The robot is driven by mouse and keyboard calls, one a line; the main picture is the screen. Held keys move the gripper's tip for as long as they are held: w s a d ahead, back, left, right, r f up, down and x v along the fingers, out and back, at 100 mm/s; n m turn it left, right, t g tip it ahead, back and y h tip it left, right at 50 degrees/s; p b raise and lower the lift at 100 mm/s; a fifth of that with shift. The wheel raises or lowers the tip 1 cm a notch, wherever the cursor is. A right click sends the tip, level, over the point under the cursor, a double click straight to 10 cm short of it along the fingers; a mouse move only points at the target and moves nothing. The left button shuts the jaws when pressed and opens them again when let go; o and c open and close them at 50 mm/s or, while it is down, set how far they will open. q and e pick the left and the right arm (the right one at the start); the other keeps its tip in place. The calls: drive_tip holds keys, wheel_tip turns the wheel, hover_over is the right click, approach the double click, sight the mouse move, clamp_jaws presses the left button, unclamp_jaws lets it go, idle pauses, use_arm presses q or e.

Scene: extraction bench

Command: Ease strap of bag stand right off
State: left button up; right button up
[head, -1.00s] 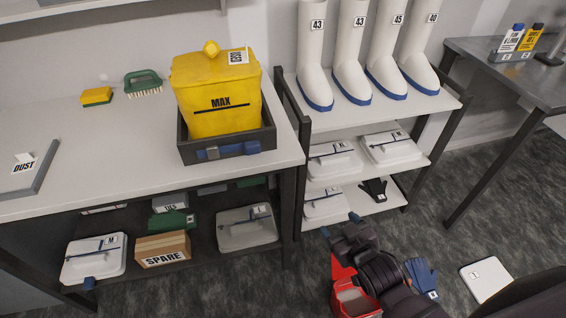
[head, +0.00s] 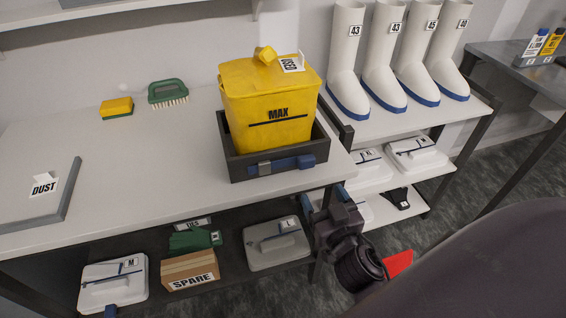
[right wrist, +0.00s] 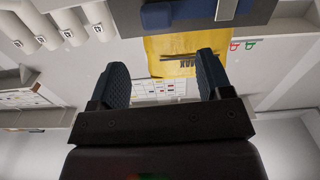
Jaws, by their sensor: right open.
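The bag stand (head: 240,172) is a dark tray at the bench's front right corner, holding a yellow bag (head: 272,112) marked MAX. Its strap (head: 288,163) runs along the front wall, blue with a grey buckle at its left end. The strap also shows at the top of the right wrist view (right wrist: 183,13), apart from the fingers. My right gripper (head: 326,197) is open and empty, in front of and below the bench edge, to the right of the strap. In the right wrist view its blue fingers (right wrist: 163,65) stand wide apart. My left gripper is out of view.
The bench top (head: 150,160) left of the stand is mostly clear, with a green brush (head: 168,92) and sponge (head: 117,107) behind. A rack with white boots (head: 385,85) stands at right. A spare box (head: 189,270) and lidded cases sit below.

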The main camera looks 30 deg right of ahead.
sight(308, 165)
drive_tip(key=shift+m, duration=0.4)
drive_tip(key=x, duration=0.5)
drive_tip(key=p+x, duration=0.1)
drive_tip(key=x, duration=0.4)
drive_tip(key=shift+w+d, duration=0.2)
drive_tip(key=shift+d, duration=0.05)
drive_tip(key=shift+c, duration=0.4)
